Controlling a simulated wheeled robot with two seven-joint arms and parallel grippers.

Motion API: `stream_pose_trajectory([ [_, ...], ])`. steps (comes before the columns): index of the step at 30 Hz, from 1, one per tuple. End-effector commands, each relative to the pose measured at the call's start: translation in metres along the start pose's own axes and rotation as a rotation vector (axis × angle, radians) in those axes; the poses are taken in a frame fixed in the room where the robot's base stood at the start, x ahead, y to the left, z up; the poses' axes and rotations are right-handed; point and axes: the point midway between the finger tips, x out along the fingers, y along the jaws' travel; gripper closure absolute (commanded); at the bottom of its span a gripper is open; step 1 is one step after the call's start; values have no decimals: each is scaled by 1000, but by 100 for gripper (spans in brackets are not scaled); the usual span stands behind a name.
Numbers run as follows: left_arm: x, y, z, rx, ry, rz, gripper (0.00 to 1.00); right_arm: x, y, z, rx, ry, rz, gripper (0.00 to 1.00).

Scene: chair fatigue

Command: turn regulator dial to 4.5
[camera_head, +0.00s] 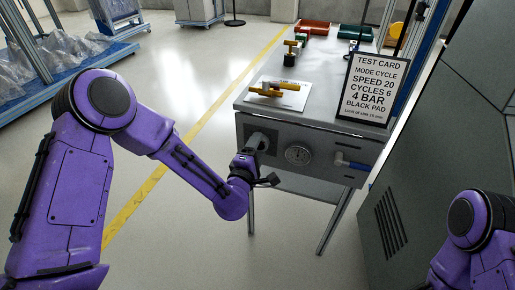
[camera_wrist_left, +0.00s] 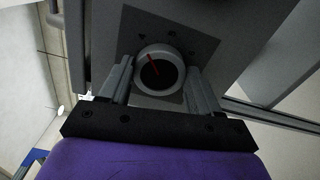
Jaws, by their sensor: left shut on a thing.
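The regulator dial (camera_wrist_left: 165,74) is a round grey knob with a dark face and a red pointer line, on a dark square plate. In the left wrist view the pointer tilts up and slightly left; the small marks around it are too blurred to read. My left gripper (camera_wrist_left: 160,77) is shut on the dial, one finger on each side of it. In the head view my left gripper (camera_head: 257,149) is at the left of the bench's front panel and largely hides the dial. A round gauge (camera_head: 298,154) sits right of it; its reading is too small to tell. My right gripper is out of view.
The grey bench (camera_head: 250,104) carries a white plate (camera_head: 290,97) with a brass-coloured fixture and a test card (camera_head: 373,88) reading "4 BAR". A blue-handled valve (camera_head: 352,164) sticks out at the panel's right. A grey-green cabinet (camera_head: 430,150) stands close on the right.

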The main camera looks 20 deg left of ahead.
Motion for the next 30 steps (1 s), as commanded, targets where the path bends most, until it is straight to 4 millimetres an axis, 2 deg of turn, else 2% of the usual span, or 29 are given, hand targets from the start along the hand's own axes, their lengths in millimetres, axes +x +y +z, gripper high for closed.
stream_pose_trajectory([
  [13, 0, -2, 0, 276, -2, -2, 68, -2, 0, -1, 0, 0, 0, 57],
  [30, 0, -2, 0, 338, -1, -3, 68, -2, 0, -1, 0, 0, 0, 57],
])
